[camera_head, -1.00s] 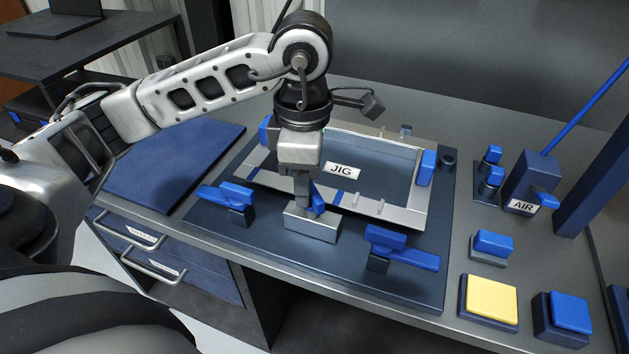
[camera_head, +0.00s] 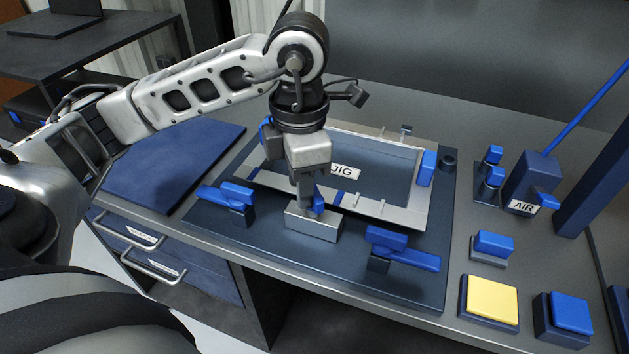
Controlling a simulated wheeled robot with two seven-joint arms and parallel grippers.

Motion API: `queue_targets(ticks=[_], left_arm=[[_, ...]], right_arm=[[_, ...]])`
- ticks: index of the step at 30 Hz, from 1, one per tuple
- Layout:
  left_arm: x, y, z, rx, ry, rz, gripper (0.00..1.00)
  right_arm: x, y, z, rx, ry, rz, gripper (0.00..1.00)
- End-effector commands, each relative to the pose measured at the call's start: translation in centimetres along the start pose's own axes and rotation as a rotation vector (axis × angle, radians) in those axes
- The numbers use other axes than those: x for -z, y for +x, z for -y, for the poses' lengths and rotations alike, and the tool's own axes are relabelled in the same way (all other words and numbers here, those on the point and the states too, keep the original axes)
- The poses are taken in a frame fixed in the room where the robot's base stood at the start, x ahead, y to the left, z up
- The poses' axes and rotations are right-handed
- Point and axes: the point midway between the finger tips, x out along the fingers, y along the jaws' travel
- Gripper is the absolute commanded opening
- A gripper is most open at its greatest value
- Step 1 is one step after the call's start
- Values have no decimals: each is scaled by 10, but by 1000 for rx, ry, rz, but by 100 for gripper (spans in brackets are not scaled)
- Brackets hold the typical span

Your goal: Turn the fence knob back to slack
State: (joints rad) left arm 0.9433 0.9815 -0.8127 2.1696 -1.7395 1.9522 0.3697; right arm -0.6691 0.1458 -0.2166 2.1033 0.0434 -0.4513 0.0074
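The fence knob (camera_head: 319,201) is a small blue piece on top of a grey metal block (camera_head: 313,226) at the front edge of the jig frame. My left gripper (camera_head: 308,202) points down at the knob from above. Its fingers are right at the knob and cover its left part. The far finger is hidden, so I cannot tell whether the fingers are closed on it. The jig (camera_head: 420,205) is a metal frame on a dark blue plate, with a "JIG" label partly covered by my gripper. My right gripper is not in view.
Blue toggle clamps stand left (camera_head: 237,196) and right (camera_head: 386,240) of the block. Farther right are a yellow button (camera_head: 491,297), a blue button (camera_head: 570,312) and an AIR valve (camera_head: 531,180). A blue mat (camera_head: 170,165) lies clear at left.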

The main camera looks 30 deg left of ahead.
Motion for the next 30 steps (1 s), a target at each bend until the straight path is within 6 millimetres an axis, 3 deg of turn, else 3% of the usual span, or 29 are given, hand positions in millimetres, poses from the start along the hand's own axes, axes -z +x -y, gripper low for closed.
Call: queue_targets(ticks=[2, 24, 30], left_arm=[[-8, -5, 3, 9, 2, 36, 38], [-3, -77, 1, 9, 2, 26, 38], [-4, -81, 2, 10, 5, 23, 38]], right_arm=[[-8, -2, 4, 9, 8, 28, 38], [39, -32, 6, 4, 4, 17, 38], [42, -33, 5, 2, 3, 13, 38]])
